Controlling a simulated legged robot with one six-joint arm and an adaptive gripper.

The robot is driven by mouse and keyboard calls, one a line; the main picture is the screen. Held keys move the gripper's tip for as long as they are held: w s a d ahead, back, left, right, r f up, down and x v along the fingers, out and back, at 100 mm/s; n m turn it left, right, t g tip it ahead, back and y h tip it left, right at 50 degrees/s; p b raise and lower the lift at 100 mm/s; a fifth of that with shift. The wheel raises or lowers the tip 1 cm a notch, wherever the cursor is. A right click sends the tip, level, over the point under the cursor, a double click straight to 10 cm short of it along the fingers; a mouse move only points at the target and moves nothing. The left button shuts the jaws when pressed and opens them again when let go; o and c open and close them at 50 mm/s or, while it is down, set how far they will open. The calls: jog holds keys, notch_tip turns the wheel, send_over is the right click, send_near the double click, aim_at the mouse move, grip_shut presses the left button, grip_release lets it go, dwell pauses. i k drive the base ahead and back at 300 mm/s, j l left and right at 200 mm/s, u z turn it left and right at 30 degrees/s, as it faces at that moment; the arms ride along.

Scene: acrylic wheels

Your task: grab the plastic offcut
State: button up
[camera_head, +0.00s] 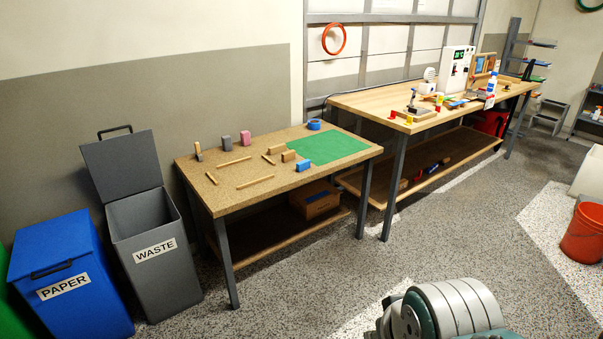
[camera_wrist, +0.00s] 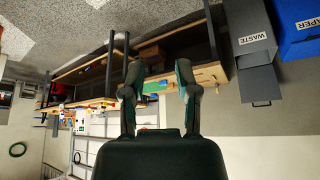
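I cannot tell for sure which item is the plastic offcut. On the near workbench (camera_head: 228,197) lie several small blocks and strips, among them a grey block (camera_head: 226,142), a pink block (camera_head: 246,138) and a blue block (camera_head: 303,166). The far workbench (camera_head: 372,100) carries small red and yellow pieces and other flat items too small to identify. My gripper (camera_wrist: 160,78) shows in the wrist view with its two fingers apart and nothing between them. It is well away from both benches. The wrist picture is upside down.
A green mat (camera_head: 328,147) and blue tape roll (camera_head: 314,125) are on the near bench. A grey WASTE bin (camera_head: 160,275) with raised lid and a blue PAPER bin (camera_head: 75,310) stand left. An orange bucket (camera_head: 582,235) is right. The speckled floor ahead is clear.

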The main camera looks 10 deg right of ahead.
aim_at(302, 166)
jog(key=i+l+u, duration=0.1)
jog(key=i, duration=0.45)
jog(key=i+l, duration=0.35)
jog(key=i, duration=0.2)
jog(key=i+l+u, duration=0.15)
jog(key=i, duration=0.4)
jog(key=i+l, duration=0.4)
jog(key=i, duration=0.15)
jog(key=i+l+u, duration=0.15)
jog(key=i+l, duration=0.15)
jog(key=i, duration=0.25)
jog(key=i+l, duration=0.4)
jog(key=i, duration=0.15)
jog(key=j+u, duration=0.05)
